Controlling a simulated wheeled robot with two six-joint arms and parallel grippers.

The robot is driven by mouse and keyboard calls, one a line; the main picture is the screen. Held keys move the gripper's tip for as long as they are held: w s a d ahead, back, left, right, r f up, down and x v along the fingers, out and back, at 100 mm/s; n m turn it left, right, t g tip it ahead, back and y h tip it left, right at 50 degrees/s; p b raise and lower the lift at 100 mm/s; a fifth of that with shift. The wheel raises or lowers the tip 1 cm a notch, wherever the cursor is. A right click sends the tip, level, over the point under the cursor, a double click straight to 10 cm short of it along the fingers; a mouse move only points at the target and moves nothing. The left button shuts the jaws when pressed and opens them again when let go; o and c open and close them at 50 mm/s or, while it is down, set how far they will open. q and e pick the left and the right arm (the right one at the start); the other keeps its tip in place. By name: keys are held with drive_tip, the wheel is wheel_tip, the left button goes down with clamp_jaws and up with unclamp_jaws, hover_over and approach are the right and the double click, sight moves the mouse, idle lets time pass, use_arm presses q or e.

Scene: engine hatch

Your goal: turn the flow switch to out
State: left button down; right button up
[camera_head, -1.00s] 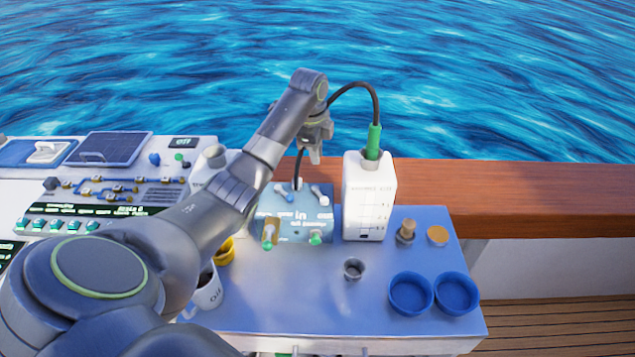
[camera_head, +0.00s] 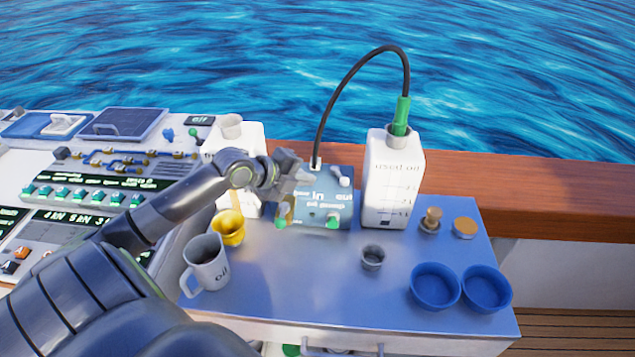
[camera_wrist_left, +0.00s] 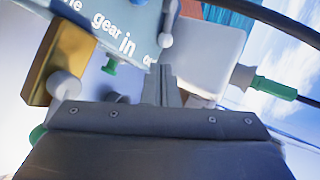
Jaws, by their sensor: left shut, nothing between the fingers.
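The blue pump box (camera_head: 343,210) stands on the table with "in" and "out" lettering on its top. A small pale lever (camera_head: 343,180), seemingly the flow switch, sits at its right back. My right gripper is out of view.
A white used-oil canister (camera_head: 390,190) with a green nozzle (camera_head: 401,115) and black hose stands right of the box. A yellow cup (camera_head: 229,229), an oil mug (camera_head: 207,266), a small grey cup (camera_head: 372,258) and blue bowls (camera_head: 435,287) stand around.

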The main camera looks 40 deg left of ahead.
sight(346, 184)
use_arm(q)
drive_tip(key=p+x, duration=0.1)
drive_tip(key=x, duration=0.8)
drive_tip(key=shift+w+d+f+p, duration=0.1)
drive_tip(key=shift+w+f+p, duration=0.05)
drive_tip(key=shift+p, duration=0.25)
drive_tip(key=shift+w+d+f+b, duration=0.15)
drive_tip(key=shift+d+f+b, duration=0.1)
drive_tip(key=shift+b, duration=0.5)
drive_tip(key=shift+w+d+r+b, duration=0.15)
drive_tip(key=shift+w+d+b, duration=0.35)
drive_tip(key=shift+b, duration=0.3)
drive_tip(key=shift+s+r, duration=0.1)
drive_tip(key=shift+r, duration=0.1)
